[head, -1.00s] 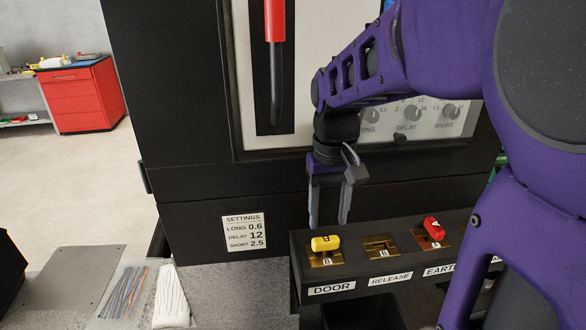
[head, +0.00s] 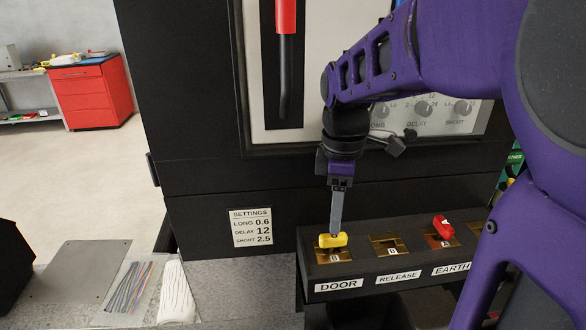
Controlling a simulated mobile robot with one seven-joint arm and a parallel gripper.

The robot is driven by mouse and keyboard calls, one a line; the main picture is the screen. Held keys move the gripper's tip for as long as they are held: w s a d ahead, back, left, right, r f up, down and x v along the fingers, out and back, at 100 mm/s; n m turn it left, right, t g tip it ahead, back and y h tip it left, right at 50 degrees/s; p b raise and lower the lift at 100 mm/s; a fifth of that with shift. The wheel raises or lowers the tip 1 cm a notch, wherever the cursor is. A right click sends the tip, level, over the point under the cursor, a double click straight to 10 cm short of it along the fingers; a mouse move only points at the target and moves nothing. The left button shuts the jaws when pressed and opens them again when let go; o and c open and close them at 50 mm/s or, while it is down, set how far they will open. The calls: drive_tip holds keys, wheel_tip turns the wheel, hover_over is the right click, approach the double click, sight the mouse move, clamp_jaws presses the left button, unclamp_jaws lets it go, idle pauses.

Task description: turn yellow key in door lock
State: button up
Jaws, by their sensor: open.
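The yellow key (head: 331,241) sits in the brass door lock (head: 334,256), above the DOOR label (head: 339,285) at the left end of the black lock box. My gripper (head: 337,233) points straight down with its fingertips at the yellow key. It is seen edge-on, so one finger hides the other. The gripper is open. I cannot tell whether the fingers touch the key or stand on both sides of it.
To the right are the empty release lock (head: 389,245) and the earth lock with a red key (head: 443,227). A black cabinet with a settings card (head: 250,227) rises behind. A glove (head: 176,293) and a bag of cable ties (head: 130,290) lie at the left.

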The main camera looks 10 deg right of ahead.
sight(330, 241)
drive_tip(key=n, duration=0.2)
drive_tip(key=shift+n+p, duration=0.3)
drive_tip(key=shift+n, duration=0.4)
drive_tip(key=shift+f+b, duration=1.9)
drive_tip(key=shift+f, duration=1)
clamp_jaws()
